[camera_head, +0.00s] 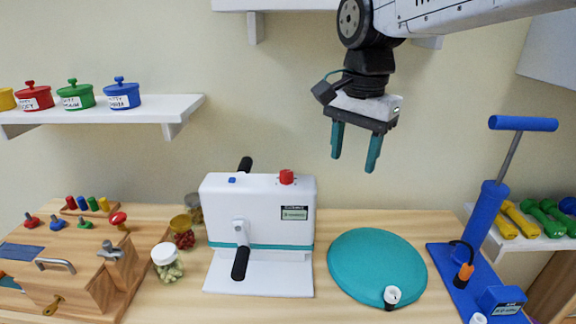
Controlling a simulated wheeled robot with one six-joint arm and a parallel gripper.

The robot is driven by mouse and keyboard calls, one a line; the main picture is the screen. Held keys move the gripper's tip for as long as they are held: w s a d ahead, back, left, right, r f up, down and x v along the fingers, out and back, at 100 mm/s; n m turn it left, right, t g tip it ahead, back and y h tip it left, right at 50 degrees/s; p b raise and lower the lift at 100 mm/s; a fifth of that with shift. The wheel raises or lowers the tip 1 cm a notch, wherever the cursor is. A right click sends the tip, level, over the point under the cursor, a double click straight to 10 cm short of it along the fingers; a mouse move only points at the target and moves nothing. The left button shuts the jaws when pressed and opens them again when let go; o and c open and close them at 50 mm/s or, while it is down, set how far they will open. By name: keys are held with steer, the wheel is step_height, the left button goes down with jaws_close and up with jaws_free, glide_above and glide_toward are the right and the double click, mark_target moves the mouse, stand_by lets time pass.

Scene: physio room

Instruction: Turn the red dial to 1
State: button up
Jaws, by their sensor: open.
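The red dial (287,177) sits on the top face of a white pedal machine (262,203), toward its right end. Its pointer and any numbers around it are too small to read. My gripper (353,163) hangs pointing down, above and to the right of the dial and apart from it. Its two teal fingers are spread, with nothing between them.
A blue button (232,180) and black pedals (240,263) are on the machine. A teal disc (376,262) and a blue pump (484,215) stand to the right. Jars (167,262) and a wooden board (70,285) are left. A shelf (150,110) holds lidded pots.

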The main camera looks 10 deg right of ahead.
mark_target(286, 172)
steer(key=w+a+m, duration=0.2)
steer(key=w+a, duration=0.1)
steer(key=w, duration=0.1)
steer(key=w+a+f+m, duration=0.1)
steer(key=w+a+m, duration=0.1)
steer(key=w+a, duration=0.1)
steer(key=w+a+m, duration=0.2)
steer(key=w+a, duration=0.2)
steer(key=shift+w+f+m+g, duration=0.2)
steer(key=shift+w+m+g, duration=0.1)
steer(key=shift+w+m, duration=0.1)
steer(key=shift+w+a+f, duration=0.15)
steer(key=shift+w+f, duration=0.05)
steer(key=shift+f, duration=0.05)
step_height(286, 172, down, 7)
steer(key=shift+f, duration=0.2)
steer(key=c, duration=1)
